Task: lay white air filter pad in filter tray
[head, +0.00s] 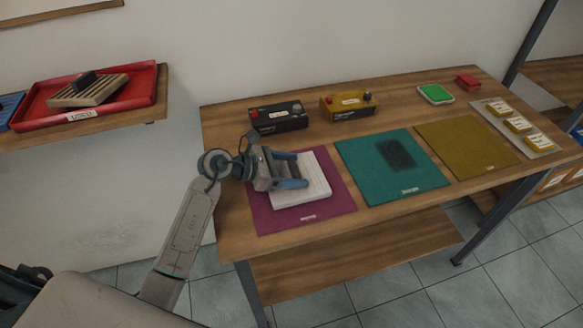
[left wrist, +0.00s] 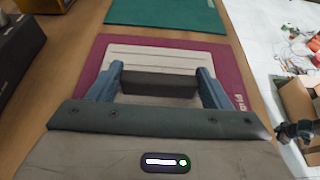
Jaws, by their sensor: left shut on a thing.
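The white air filter pad (head: 312,182) is a flat ribbed slab at the magenta mat (head: 257,215). In the left wrist view the white pad (left wrist: 150,53) has a dark bar-shaped grip (left wrist: 158,83) on its top. My left gripper (head: 298,170) is over the pad, with its blue fingers (left wrist: 159,84) shut on that dark grip. I cannot tell whether the pad touches the mat or hangs just above it. A red tray (head: 157,84) labelled USED, at the far left, holds a tan ribbed pad (head: 90,91). I cannot tell which thing is the filter tray.
A teal mat (head: 360,185) with a dark patch and an olive mat (head: 480,160) lie to the right. A black box (head: 280,118) and a yellow box (head: 348,106) stand behind. A green-topped block (head: 435,94) and a red block (head: 467,82) stand at the back right.

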